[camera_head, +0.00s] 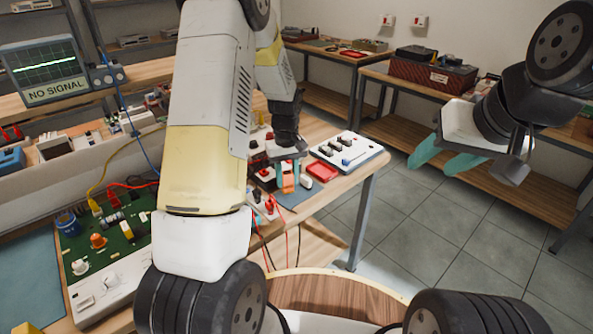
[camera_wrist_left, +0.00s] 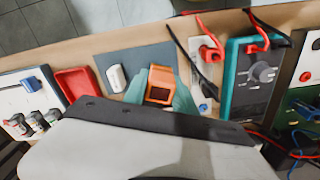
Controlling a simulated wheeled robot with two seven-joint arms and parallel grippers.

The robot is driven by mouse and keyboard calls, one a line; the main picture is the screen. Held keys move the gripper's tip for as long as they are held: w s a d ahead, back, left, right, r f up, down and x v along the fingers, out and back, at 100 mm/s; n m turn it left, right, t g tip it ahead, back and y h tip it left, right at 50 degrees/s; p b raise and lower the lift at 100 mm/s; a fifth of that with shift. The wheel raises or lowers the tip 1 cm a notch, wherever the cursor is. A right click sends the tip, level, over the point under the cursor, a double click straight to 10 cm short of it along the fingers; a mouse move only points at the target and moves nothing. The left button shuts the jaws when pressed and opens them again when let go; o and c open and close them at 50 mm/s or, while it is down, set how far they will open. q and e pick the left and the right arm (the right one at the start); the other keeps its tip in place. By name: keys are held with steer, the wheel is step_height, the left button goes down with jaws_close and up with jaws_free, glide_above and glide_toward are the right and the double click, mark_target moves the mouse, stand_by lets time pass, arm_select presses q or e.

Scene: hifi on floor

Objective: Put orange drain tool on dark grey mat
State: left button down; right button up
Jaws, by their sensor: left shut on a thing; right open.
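My left gripper (camera_head: 288,178) is shut on the orange drain tool (camera_head: 288,184), which shows as a squarish orange frame (camera_wrist_left: 162,84) between the teal fingers in the left wrist view. It is over the dark grey mat (camera_wrist_left: 150,54), which is partly hidden by the gripper and also shows in the head view (camera_head: 297,198). I cannot tell whether the tool touches the mat. My right gripper (camera_head: 445,158) is open and empty, out over the floor at the right.
A white rounded object (camera_wrist_left: 117,78) lies on the mat, left of the tool. A red tray (camera_wrist_left: 76,83) and a white switch panel (camera_head: 347,153) are nearby. Red and black leads (camera_wrist_left: 208,48) and a teal meter (camera_wrist_left: 256,75) stand on the other side.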

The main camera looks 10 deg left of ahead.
mark_target(287, 172)
arm_select(q)
steer(key=shift+f, duration=1.3)
steer(key=shift+f, duration=0.1)
steer(key=c, duration=1)
jaws_free()
step_height(287, 172, up, 12)
steer(key=shift+r, duration=0.1)
steer(key=s+r+m+t, duration=0.2)
steer(key=s+r, duration=0.3)
steer(key=s, duration=0.3)
steer(key=s+d+r+m+t+h, duration=0.1)
steer(key=s+r+m+t, duration=0.1)
steer(key=s+r, duration=0.4)
steer(key=s+d+r+m+t+h, duration=0.1)
steer(key=s+r+m+t, duration=0.1)
steer(key=s+r, duration=0.4)
steer(key=shift+s+d+r+m, duration=0.1)
steer(key=shift+s+m, duration=0.05)
steer(key=shift+s, duration=0.95)
steer(key=shift+s+r+m, duration=0.1)
steer(key=shift+s+m, duration=0.05)
steer(key=shift+s, duration=0.95)
